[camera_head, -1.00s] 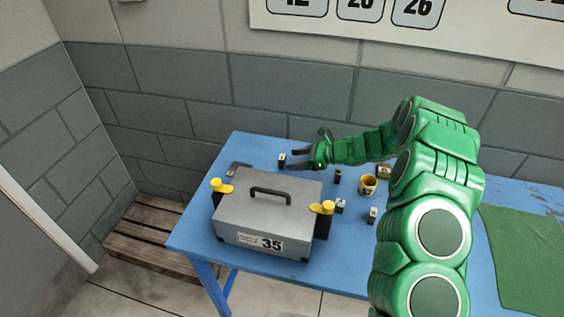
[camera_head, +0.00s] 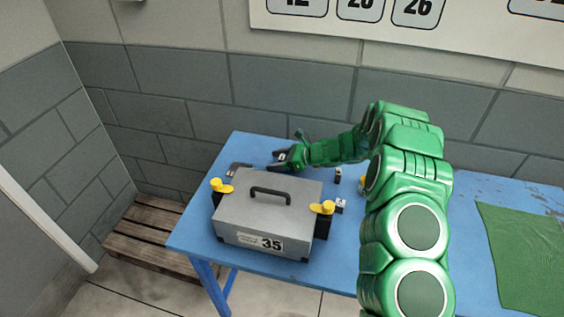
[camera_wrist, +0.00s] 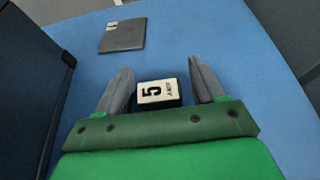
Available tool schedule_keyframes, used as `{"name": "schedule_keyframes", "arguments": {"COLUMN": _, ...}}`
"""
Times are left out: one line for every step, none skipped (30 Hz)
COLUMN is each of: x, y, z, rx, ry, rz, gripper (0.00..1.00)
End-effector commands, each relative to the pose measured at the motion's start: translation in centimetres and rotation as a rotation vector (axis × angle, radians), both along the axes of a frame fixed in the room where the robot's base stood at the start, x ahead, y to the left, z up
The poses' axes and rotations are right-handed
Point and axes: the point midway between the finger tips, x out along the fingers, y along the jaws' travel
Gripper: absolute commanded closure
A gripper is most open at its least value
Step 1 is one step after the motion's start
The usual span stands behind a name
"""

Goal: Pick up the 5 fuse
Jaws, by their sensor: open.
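The fuse marked 5 (camera_wrist: 158,92) is a small block with a cream label face and dark sides. In the wrist view it sits on the blue table between the two grey fingers of my gripper (camera_wrist: 163,88), with a gap on each side. In the head view my gripper (camera_head: 279,160) is low over the table behind the grey case. The fuse (camera_head: 283,156) shows there only as a small pale and dark spot between the fingers.
A grey case marked 35 (camera_head: 240,210) with yellow-topped latches stands close in front of my gripper. A flat grey plate (camera_wrist: 122,36) lies beyond the fuse. Small blocks (camera_head: 338,175) stand to the right. A green cloth (camera_head: 525,250) covers the table's right side.

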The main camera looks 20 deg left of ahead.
Motion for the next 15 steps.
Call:
{"name": "schedule_keyframes", "arguments": {"x": 0.00, "y": -0.01, "z": 0.00, "rx": 0.000, "ry": 0.000, "rz": 0.000, "gripper": 0.32}}
{"name": "schedule_keyframes", "arguments": {"x": 0.00, "y": -0.01, "z": 0.01, "rx": 0.000, "ry": 0.000, "rz": 0.000, "gripper": 0.33}}
{"name": "schedule_keyframes", "arguments": {"x": -0.01, "y": -0.01, "z": 0.01, "rx": 0.000, "ry": 0.000, "rz": 0.000, "gripper": 0.40}}
{"name": "schedule_keyframes", "arguments": {"x": 0.00, "y": -0.01, "z": 0.02, "rx": 0.000, "ry": 0.000, "rz": 0.000, "gripper": 0.44}}
{"name": "schedule_keyframes", "arguments": {"x": -0.01, "y": -0.01, "z": 0.03, "rx": 0.000, "ry": 0.000, "rz": 0.000, "gripper": 0.49}}
{"name": "schedule_keyframes", "arguments": {"x": -0.01, "y": -0.01, "z": 0.03, "rx": 0.000, "ry": 0.000, "rz": 0.000, "gripper": 0.55}}
{"name": "schedule_keyframes", "arguments": {"x": -0.01, "y": -0.01, "z": 0.04, "rx": 0.000, "ry": 0.000, "rz": 0.000, "gripper": 0.59}}
{"name": "schedule_keyframes", "arguments": {"x": 0.00, "y": -0.01, "z": 0.03, "rx": 0.000, "ry": 0.000, "rz": 0.000, "gripper": 0.64}}
{"name": "schedule_keyframes", "arguments": {"x": -0.01, "y": -0.01, "z": 0.03, "rx": 0.000, "ry": 0.000, "rz": 0.000, "gripper": 0.70}}
{"name": "schedule_keyframes", "arguments": {"x": -0.01, "y": -0.01, "z": 0.03, "rx": 0.000, "ry": 0.000, "rz": 0.000, "gripper": 0.75}}
{"name": "schedule_keyframes", "arguments": {"x": -0.01, "y": -0.01, "z": 0.04, "rx": 0.000, "ry": 0.000, "rz": 0.000, "gripper": 0.79}}
{"name": "schedule_keyframes", "arguments": {"x": -0.01, "y": -0.01, "z": 0.04, "rx": 0.000, "ry": 0.000, "rz": 0.000, "gripper": 0.86}}
{"name": "schedule_keyframes", "arguments": {"x": -0.01, "y": -0.01, "z": 0.04, "rx": 0.000, "ry": 0.000, "rz": 0.000, "gripper": 0.87}}
{"name": "schedule_keyframes", "arguments": {"x": -0.01, "y": -0.01, "z": 0.05, "rx": 0.000, "ry": 0.000, "rz": 0.000, "gripper": 0.87}}
{"name": "schedule_keyframes", "arguments": {"x": -0.01, "y": -0.01, "z": 0.05, "rx": 0.000, "ry": 0.000, "rz": 0.000, "gripper": 0.87}}
